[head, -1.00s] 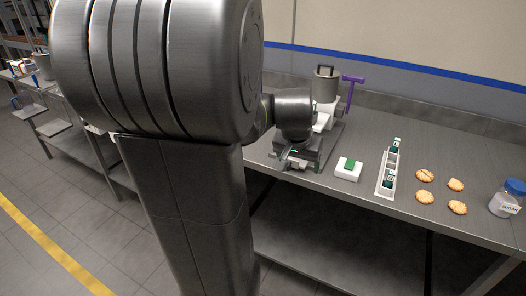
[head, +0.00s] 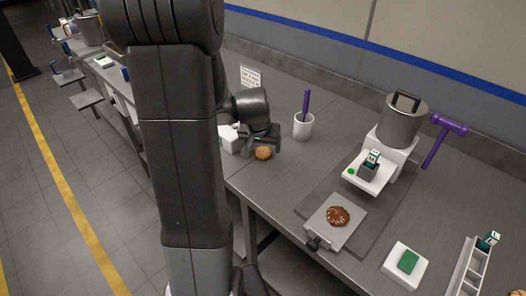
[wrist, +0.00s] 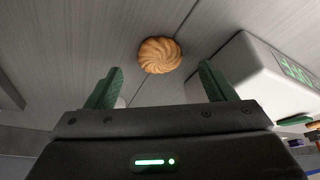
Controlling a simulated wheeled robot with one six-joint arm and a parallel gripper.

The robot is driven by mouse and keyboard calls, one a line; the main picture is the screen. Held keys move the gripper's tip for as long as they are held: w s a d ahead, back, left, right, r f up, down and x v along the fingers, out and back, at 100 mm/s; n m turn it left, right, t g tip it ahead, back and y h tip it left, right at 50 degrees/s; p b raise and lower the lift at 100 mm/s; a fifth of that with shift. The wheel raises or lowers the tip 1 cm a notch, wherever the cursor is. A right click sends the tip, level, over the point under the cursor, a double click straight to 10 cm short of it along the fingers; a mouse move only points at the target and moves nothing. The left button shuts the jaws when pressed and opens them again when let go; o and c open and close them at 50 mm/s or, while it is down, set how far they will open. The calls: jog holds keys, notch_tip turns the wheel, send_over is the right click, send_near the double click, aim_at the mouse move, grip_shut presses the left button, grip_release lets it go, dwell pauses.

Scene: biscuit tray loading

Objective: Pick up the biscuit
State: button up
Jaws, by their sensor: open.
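A round golden biscuit (head: 263,153) with a swirled top lies on the steel worktop near its front edge in the head view. It also shows in the wrist view (wrist: 160,55), beyond and between my fingertips. My gripper (wrist: 161,72) is open and empty, with its two green fingers on either side of the line to the biscuit. In the head view my gripper (head: 262,140) is just behind the biscuit, partly covered by my wrist. A clear gap between fingers and biscuit cannot be judged in the head view.
A white box with a green display (wrist: 262,80) stands close right of the biscuit in the wrist view. A white cup (head: 303,126) with a purple handle stands to the right. A chocolate-topped biscuit (head: 338,216) lies on a square plate (head: 322,232) before the pot machine (head: 400,125).

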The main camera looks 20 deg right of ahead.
aim_at(263, 152)
jog(key=shift+x, duration=1.2)
jog(key=c, duration=0.8)
